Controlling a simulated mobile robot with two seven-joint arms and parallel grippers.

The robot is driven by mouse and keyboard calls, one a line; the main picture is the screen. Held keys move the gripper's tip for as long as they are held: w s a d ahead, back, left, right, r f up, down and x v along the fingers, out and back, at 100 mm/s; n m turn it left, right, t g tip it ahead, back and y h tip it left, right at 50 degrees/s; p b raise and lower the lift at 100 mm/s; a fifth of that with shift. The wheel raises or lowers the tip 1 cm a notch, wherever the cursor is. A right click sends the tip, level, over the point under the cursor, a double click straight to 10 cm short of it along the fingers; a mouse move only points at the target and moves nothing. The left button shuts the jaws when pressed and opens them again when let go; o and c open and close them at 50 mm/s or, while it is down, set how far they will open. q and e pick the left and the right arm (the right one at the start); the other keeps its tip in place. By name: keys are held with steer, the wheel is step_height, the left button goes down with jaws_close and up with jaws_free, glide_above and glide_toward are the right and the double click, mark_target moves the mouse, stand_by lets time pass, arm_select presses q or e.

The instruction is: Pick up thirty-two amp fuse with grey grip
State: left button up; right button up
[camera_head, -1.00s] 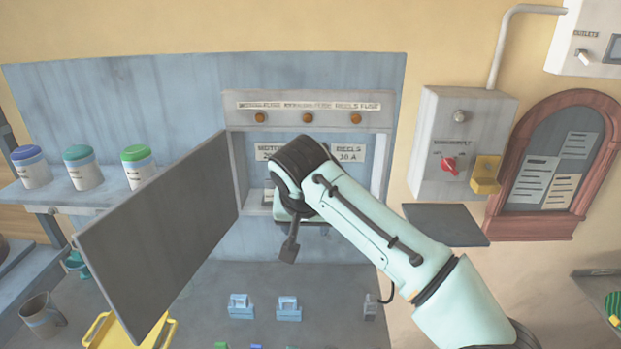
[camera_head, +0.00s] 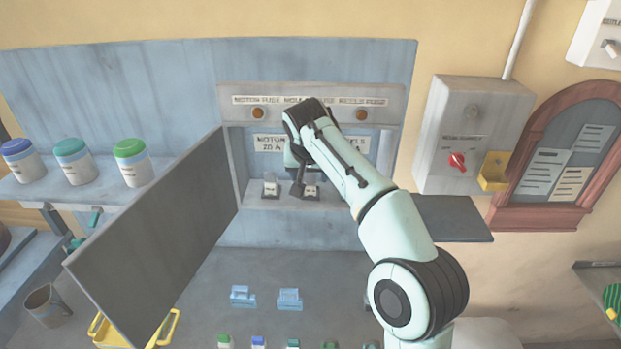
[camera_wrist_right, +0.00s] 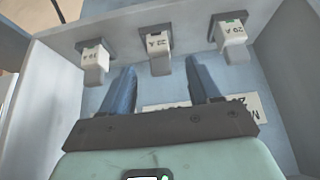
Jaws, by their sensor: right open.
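My right gripper (camera_wrist_right: 162,88) is open and empty inside the wall box, its two blue fingers pointing at the row of fuses. In the head view the gripper (camera_head: 298,186) is partly hidden by its own arm. In the wrist view, labels are upside down. The middle fuse (camera_wrist_right: 157,52) lies ahead between the finger directions, apart from them; its label seems to read 32 A. A 16 A fuse (camera_wrist_right: 95,64) is at left and a 20 A fuse (camera_wrist_right: 236,42) at right. All show pale grey-white bodies; grip colours are hard to tell. My left gripper is not in view.
The box's open door (camera_head: 160,245) stands out at left. The box side wall (camera_wrist_right: 288,70) is close at right in the wrist view. Blue holders (camera_head: 242,296) and several small colour-topped pieces (camera_head: 258,342) sit on the bench. A switch box (camera_head: 470,135) is at right.

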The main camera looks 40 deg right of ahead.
mark_target(311, 178)
steer(key=shift+w+d, duration=0.35)
steer(key=shift+w, duration=0.15)
steer(key=x, duration=0.4)
steer(key=shift+s+d+f, duration=0.1)
steer(key=shift+s+f, duration=0.05)
steer(key=shift+f, duration=0.35)
steer(key=shift+r, duration=0.1)
steer(key=c, duration=1.1)
